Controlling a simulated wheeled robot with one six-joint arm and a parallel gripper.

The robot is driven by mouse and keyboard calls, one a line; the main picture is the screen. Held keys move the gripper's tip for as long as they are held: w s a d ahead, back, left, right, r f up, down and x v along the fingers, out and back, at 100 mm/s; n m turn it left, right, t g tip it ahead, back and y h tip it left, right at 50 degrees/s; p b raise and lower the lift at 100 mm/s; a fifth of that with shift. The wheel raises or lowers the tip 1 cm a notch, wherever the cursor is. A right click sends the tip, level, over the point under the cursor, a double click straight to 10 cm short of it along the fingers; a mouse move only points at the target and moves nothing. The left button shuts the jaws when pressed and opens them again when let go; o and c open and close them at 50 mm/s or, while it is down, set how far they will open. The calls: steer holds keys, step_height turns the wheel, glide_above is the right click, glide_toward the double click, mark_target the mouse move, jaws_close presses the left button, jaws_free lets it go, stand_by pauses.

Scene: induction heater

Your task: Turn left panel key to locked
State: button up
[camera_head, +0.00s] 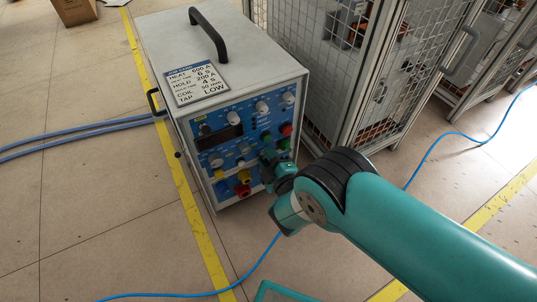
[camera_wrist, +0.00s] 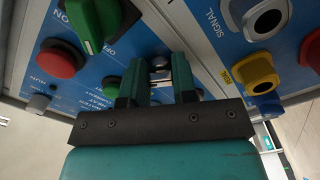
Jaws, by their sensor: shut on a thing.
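The heater's blue control panel (camera_head: 240,140) faces me in the head view, with several knobs and buttons on it. My gripper (camera_head: 268,160) is at the right part of the panel's lower half, pointing into it. In the wrist view, the two dark green fingers of my gripper (camera_wrist: 160,75) reach the panel and are closed on a small silver piece, the key (camera_wrist: 160,63). Only a bit of the key shows between the fingertips, so its turned position cannot be read. In the head view the key is hidden behind my gripper.
In the wrist view, a green rotary switch (camera_wrist: 92,22) and a red button (camera_wrist: 60,60) are to the left. A yellow socket (camera_wrist: 261,82) is to the right. In the head view, a mesh cage (camera_head: 345,60) stands right of the heater. Blue cable crosses the floor.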

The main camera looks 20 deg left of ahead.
steer(key=shift+a, duration=0.1)
stand_by(0.3)
steer(key=o, duration=0.9)
steer(key=shift+o, duration=0.2)
steer(key=p+v, duration=1.7)
steer(key=shift+s, duration=0.25)
